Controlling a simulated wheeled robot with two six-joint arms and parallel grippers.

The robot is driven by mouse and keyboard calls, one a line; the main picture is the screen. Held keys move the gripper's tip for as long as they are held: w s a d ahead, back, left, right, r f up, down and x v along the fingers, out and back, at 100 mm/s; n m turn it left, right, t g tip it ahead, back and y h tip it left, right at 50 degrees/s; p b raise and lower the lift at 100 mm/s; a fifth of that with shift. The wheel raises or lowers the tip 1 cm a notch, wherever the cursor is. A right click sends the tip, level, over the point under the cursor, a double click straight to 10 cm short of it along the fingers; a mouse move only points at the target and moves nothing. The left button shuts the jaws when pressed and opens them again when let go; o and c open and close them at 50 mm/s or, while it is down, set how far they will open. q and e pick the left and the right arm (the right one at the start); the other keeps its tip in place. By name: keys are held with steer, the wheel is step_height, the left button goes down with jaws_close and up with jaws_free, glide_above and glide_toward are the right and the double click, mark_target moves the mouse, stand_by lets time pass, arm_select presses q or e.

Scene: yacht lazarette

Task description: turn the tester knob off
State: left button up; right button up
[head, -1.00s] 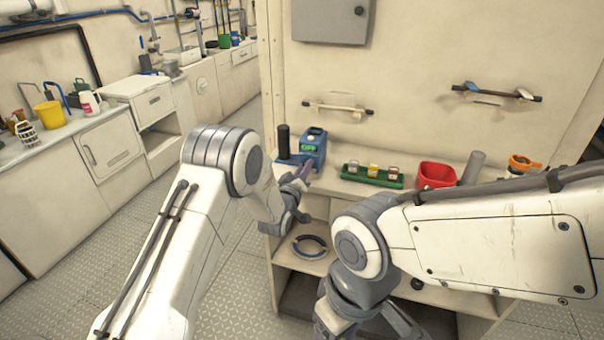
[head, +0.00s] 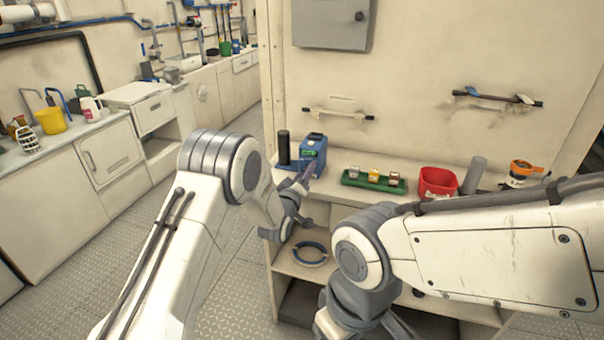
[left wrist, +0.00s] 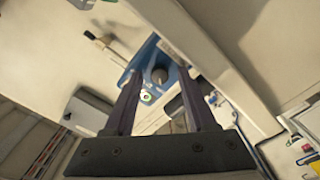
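The tester is a blue box (head: 313,152) with a green display, at the left end of the counter in the head view. The left wrist view shows its blue body (left wrist: 172,70) and a round dark knob (left wrist: 159,75). My left gripper (head: 307,176) is just in front of the tester. In the left wrist view its two fingers (left wrist: 157,88) are apart, and the knob appears between their tips. Whether a finger touches the knob cannot be told. My right gripper (head: 368,326) is low in the head view, partly cut off, with its fingertips hidden.
A dark cylinder (head: 284,148) stands left of the tester. A green tray (head: 354,180) with several small items, a red bin (head: 437,182) and a grey cylinder (head: 473,175) stand to the right. A ring (head: 311,253) lies on the shelf below.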

arm_select(q)
steer(key=shift+s, duration=0.2)
steer(key=b+v, duration=0.1)
steer(key=v, duration=0.9)
steer(key=shift+b, duration=0.4)
steer(key=shift+r, duration=0.15)
